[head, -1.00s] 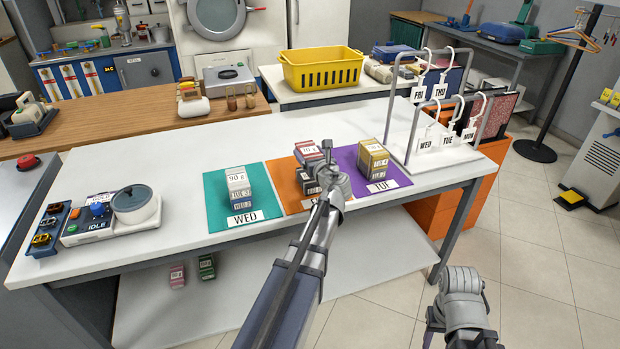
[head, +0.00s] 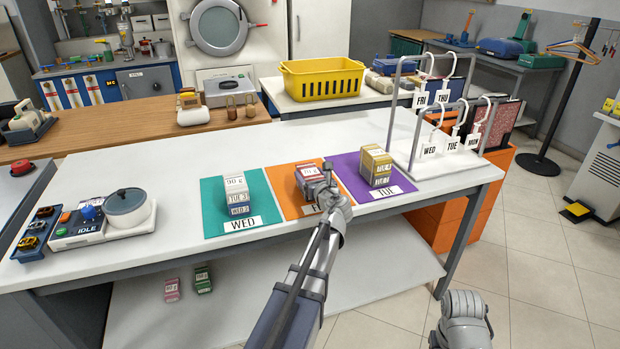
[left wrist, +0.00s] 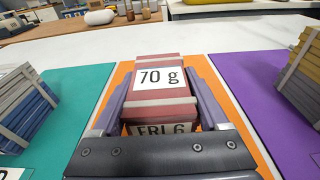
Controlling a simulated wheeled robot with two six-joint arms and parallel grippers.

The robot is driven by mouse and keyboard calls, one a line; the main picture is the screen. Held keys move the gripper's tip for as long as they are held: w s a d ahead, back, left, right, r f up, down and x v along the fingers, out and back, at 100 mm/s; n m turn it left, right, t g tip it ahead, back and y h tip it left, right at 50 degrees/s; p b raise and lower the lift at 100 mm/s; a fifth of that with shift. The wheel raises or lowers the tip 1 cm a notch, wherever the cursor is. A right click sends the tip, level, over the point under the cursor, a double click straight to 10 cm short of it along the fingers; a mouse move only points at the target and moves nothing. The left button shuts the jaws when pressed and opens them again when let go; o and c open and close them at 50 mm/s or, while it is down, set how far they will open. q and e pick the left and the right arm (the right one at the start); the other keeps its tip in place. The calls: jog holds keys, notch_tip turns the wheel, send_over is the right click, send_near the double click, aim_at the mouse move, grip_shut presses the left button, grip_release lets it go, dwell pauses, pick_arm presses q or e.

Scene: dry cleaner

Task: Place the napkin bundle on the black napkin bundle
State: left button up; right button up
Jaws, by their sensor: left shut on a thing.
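The red napkin bundle (head: 309,172) has a white "70 g" label on top. My left gripper (head: 319,187) is shut on it above the orange mat (head: 281,182). In the left wrist view the bundle (left wrist: 160,110) sits level between the two fingers, with a "FRI 6" label on its near side. The black napkin bundle cannot be made out now; the held bundle and my gripper cover that spot. I cannot tell whether the held bundle touches anything below. Only a grey part of my right arm shows at the bottom right; its gripper is out of view.
A blue-grey stack (head: 237,196) stands on the teal mat (head: 212,208) at the left. A tan stack (head: 376,165) stands on the purple mat (head: 352,180) at the right. The white table (head: 180,165) behind the mats is clear.

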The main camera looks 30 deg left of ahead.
pick_arm(q)
jog(key=shift+f, duration=0.1)
jog(key=shift+f, duration=0.15)
jog(key=o, duration=1.3)
jog(key=shift+c, duration=0.2)
jog(key=shift+r, duration=0.25)
jog(key=p+v, duration=0.1)
jog(key=v, duration=1.1)
jog(key=shift+p, duration=0.4)
